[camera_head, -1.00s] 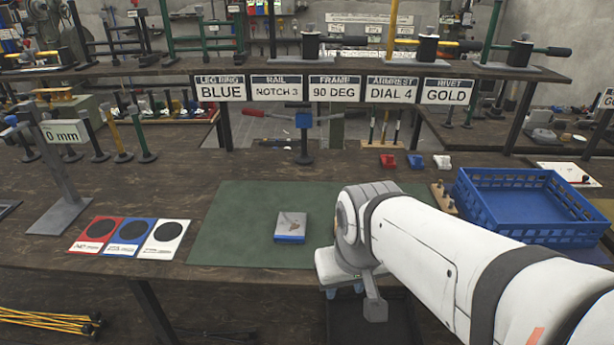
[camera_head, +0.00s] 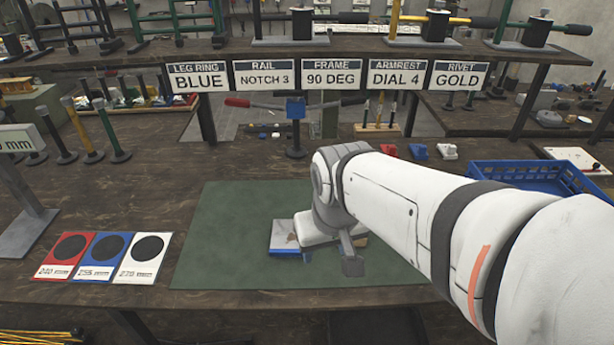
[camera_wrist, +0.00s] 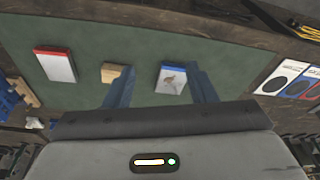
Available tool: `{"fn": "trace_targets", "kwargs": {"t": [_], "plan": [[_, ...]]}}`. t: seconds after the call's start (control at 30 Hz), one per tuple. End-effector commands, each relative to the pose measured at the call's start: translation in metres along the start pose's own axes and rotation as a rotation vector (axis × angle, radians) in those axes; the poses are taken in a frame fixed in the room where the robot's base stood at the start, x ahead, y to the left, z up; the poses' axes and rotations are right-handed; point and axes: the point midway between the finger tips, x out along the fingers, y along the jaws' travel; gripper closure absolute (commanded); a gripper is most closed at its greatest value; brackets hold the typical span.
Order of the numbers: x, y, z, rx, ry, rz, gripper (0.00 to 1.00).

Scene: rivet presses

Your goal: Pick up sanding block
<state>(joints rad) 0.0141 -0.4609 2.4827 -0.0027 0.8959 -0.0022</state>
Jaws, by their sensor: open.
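On the green mat (camera_head: 225,240), the wrist view shows a plain tan block (camera_wrist: 115,73), which looks like the sanding block. Beside it lies a flat white piece with a blue edge and a brown mark (camera_wrist: 171,79); it also shows in the head view (camera_head: 283,236), partly covered by my wrist. A white piece with a red edge (camera_wrist: 54,66) lies farther left in the wrist view. My gripper (camera_wrist: 162,72) is open and empty above the mat. The blue-edged piece appears between its fingers; the tan block is at the left finger, slightly overlapped by it.
Red, blue and white cards (camera_head: 101,257) lie left of the mat. A blue crate (camera_head: 535,178) stands at the right, partly behind my arm. A post with a blue clamp (camera_head: 295,125) stands behind the mat, below a row of signs. The mat's left part is clear.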

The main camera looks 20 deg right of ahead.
Motion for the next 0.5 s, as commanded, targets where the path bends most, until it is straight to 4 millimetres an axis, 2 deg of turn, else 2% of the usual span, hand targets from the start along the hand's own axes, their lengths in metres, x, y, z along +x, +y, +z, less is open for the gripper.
{"fn": "trace_targets", "kwargs": {"t": [0.03,0.17,0.27,0.4,0.5], "plan": [[0.005,0.007,-0.008,0.009,-0.013,0.001,0.45],[0.022,0.032,-0.039,0.057,-0.051,0.008,0.34],[0.043,0.051,-0.068,0.115,-0.088,0.017,0.26],[0.081,0.082,-0.104,0.191,-0.137,0.026,0.15],[0.11,0.105,-0.124,0.241,-0.169,0.03,0.06]]}}
